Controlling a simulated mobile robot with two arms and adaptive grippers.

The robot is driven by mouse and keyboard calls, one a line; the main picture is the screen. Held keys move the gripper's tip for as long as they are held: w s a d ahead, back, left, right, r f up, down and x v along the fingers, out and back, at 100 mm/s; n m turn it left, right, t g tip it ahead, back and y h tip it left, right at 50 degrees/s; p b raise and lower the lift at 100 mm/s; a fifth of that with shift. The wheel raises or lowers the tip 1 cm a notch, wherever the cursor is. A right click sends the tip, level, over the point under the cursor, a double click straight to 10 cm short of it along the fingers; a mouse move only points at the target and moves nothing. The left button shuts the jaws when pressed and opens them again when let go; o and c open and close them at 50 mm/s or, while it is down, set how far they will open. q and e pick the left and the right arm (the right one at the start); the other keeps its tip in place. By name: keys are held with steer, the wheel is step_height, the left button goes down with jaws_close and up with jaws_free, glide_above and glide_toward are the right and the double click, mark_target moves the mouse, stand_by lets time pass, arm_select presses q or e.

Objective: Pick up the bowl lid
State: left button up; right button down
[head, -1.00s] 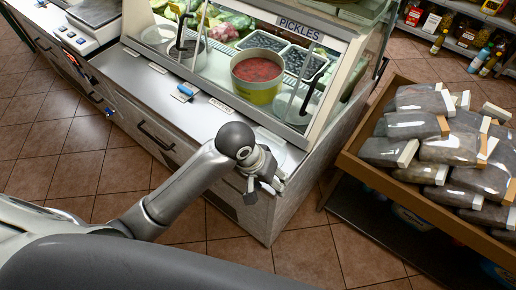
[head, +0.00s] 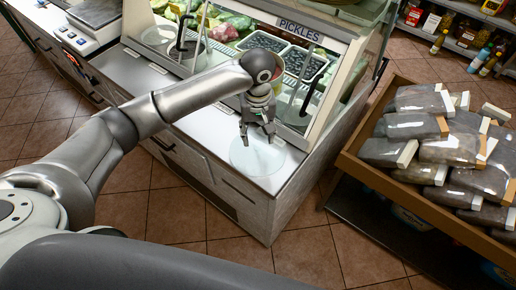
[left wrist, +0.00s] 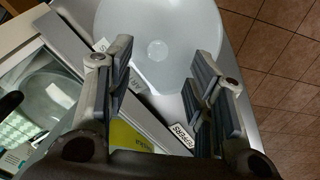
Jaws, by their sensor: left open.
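The bowl lid (head: 256,160) is a round, pale translucent disc lying flat on the front right end of the pickle counter. In the left wrist view the lid (left wrist: 158,22) fills the top middle, with a small round knob at its centre. My left gripper (head: 257,137) is open, pointing down over the lid's far part, with nothing between its fingers. In the left wrist view the gripper's (left wrist: 163,62) fingers are spread on either side of the lid's near part. The exact gap in height cannot be told. My right gripper is not in view.
The glass pickle case (head: 300,27) stands right behind the lid, with a yellow-green pot partly hidden by my arm. The counter's steel ledge (head: 130,72) runs left. A wooden crate of bagged goods (head: 350,165) stands to the right, across a strip of tiled floor.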

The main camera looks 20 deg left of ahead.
mark_target(258, 146)
arm_select(q)
steer(key=shift+w+f+p, duration=0.15)
steer(key=shift+f+p, duration=0.2)
steer(key=shift+f, duration=1.25)
steer(key=shift+w+f+p, duration=0.1)
steer(key=shift+f+p, duration=0.2)
steer(key=shift+f, duration=1.25)
steer(key=shift+c, duration=0.5)
steer(key=c, duration=0.9)
jaws_close()
steer(key=shift+r, duration=0.15)
